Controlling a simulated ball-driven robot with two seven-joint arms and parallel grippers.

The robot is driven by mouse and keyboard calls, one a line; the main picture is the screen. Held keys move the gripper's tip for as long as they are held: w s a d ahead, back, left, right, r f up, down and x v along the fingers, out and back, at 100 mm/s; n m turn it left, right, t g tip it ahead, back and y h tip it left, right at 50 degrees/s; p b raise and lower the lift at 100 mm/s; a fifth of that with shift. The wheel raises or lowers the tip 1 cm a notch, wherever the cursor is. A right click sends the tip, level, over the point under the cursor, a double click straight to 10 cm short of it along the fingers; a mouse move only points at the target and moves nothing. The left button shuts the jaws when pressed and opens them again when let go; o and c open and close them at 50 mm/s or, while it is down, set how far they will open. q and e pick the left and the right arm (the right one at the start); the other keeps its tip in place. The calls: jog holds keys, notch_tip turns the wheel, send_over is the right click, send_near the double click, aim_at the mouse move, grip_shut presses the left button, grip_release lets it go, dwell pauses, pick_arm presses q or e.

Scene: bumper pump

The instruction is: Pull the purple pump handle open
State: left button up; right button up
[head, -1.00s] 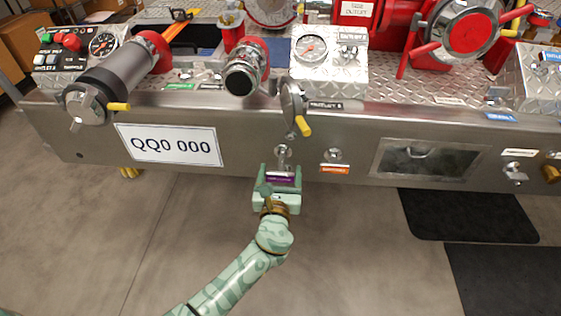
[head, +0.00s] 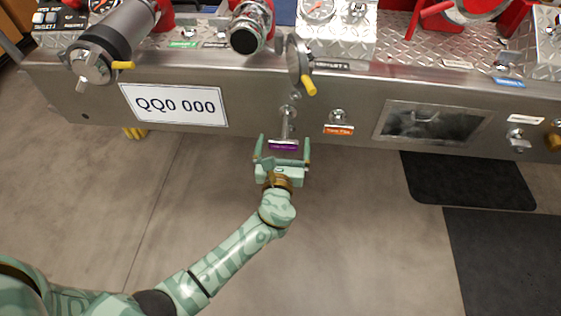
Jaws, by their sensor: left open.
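The pump handle (head: 288,122) is a metal rod sticking out of the steel front panel, with its purple label plate (head: 283,146) at its lower end. In the head view it stands out farther than the similar handle over the orange label. My left gripper (head: 283,143) is just below and in front of the panel. Its green fingers are apart, one on each side of the purple plate, with visible gaps. The palm is just below the plate; I cannot tell whether it touches. My right gripper is not in view.
The neighbouring handle with an orange label (head: 338,130) is close on the right. A valve with a yellow lever (head: 300,66) hangs above. A "QQ0 000" plate (head: 174,105) is on the left. The floor below is clear, with dark mats (head: 468,180) at right.

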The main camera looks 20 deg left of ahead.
aim_at(283, 144)
pick_arm(q)
jog(key=v, duration=0.1)
jog(key=p+v, duration=0.1)
jog(key=v, duration=0.1)
jog(key=shift+s+r, duration=0.2)
jog(key=shift+s, duration=0.05)
jog(key=p+v, duration=0.2)
jog(key=v, duration=1)
jog(key=shift+s+p, duration=0.2)
jog(key=shift+p, duration=0.2)
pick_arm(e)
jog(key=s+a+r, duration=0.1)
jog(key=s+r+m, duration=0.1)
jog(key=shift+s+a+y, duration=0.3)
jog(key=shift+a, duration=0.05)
pick_arm(q)
jog(key=shift+d+f, duration=0.1)
jog(key=shift+f, duration=0.05)
